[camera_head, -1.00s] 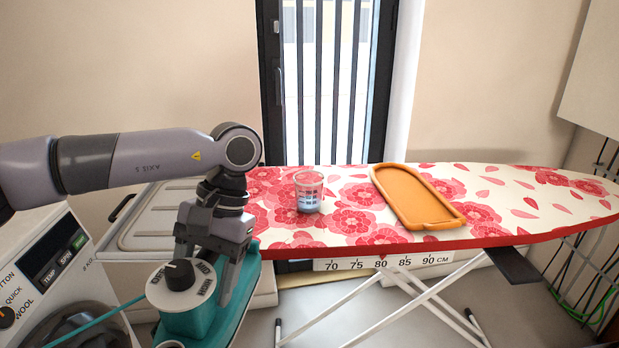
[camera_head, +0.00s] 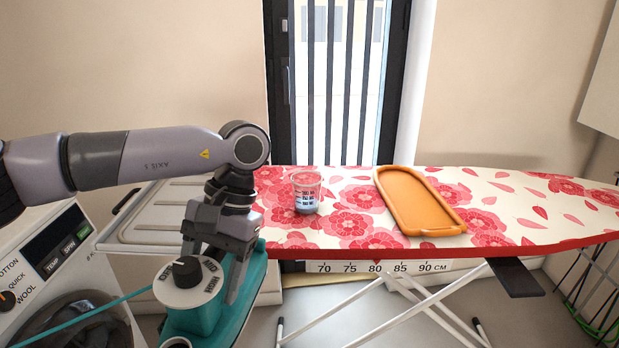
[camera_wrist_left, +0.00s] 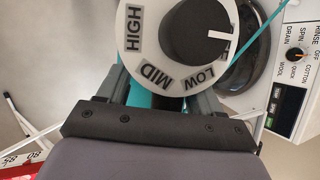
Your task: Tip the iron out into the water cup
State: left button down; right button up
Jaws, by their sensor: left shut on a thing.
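My left gripper (camera_head: 226,268) is shut on the teal iron (camera_head: 250,280) and holds it in front of the ironing board's left end, lower left in the head view. The iron has a white dial with a black knob (camera_head: 187,270); the dial also shows close up in the left wrist view (camera_wrist_left: 135,70). A teal cord trails off to the left. The clear measuring cup (camera_head: 306,192) stands upright on the board, with bluish water low in it. The iron is apart from the cup, to its left and nearer me. My right gripper is out of view.
The ironing board (camera_head: 520,205) has a pink floral cover. An orange tray (camera_head: 418,203) lies on it, right of the cup. A washing machine (camera_head: 50,290) stands at the left. A white panelled surface (camera_head: 150,225) lies left of the board.

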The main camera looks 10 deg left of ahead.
aim_at(307, 193)
jog(key=i+l+u, duration=0.1)
jog(key=l+u, duration=0.3)
jog(key=l, duration=0.9)
